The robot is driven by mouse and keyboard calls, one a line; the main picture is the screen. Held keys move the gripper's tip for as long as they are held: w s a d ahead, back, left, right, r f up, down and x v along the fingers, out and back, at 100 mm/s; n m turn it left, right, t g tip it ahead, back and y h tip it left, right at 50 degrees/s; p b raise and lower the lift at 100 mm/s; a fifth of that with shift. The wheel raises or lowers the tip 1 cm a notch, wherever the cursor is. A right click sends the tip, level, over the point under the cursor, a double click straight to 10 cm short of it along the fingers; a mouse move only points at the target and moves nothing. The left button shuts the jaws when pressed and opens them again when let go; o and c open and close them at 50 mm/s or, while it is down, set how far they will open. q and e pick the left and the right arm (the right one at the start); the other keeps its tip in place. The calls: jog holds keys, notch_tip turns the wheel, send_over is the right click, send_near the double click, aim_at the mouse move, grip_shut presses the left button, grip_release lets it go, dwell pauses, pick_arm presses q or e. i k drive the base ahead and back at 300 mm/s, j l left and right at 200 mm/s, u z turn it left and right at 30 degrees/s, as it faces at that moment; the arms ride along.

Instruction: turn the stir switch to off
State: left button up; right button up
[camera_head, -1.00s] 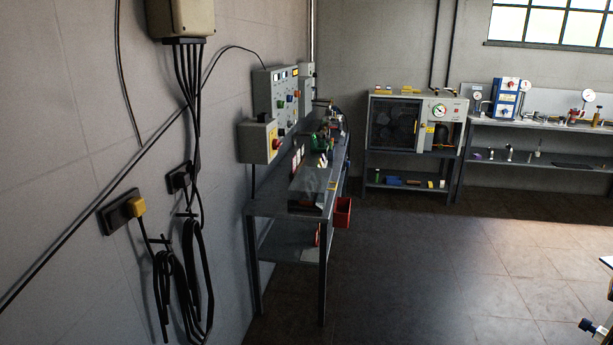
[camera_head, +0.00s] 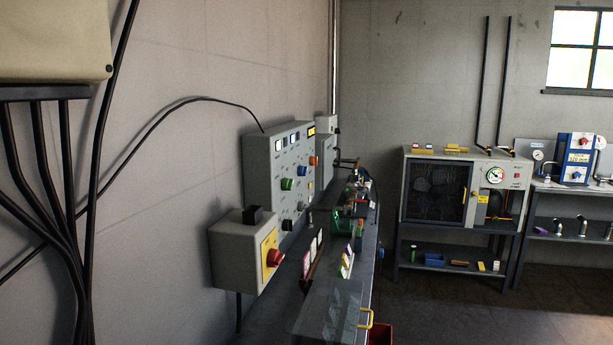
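A grey control panel (camera_head: 283,182) is on the left wall above the bench, seen at a steep angle. It carries several coloured knobs, buttons and small displays, including a green knob (camera_head: 287,184) and an orange-red one (camera_head: 314,161). Their labels are too small to read, so I cannot tell which is the stir switch or how it is set. A grey box with a red knob on a yellow plate (camera_head: 274,257) is mounted nearer to me on the same wall. Neither of my grippers is in view.
A bench with a clear cover (camera_head: 331,312) and small items runs along the left wall. A grey cabinet with a gauge (camera_head: 437,190) stands at the back. Black cables hang at the left from a beige box (camera_head: 50,45). Dark floor (camera_head: 440,315) is open right of the bench.

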aim_at(301, 170)
jog(key=i+l, duration=0.35)
jog(key=l, duration=0.2)
jog(key=i+l+z, duration=0.1)
jog(key=i+l, duration=0.3)
jog(key=l, duration=0.15)
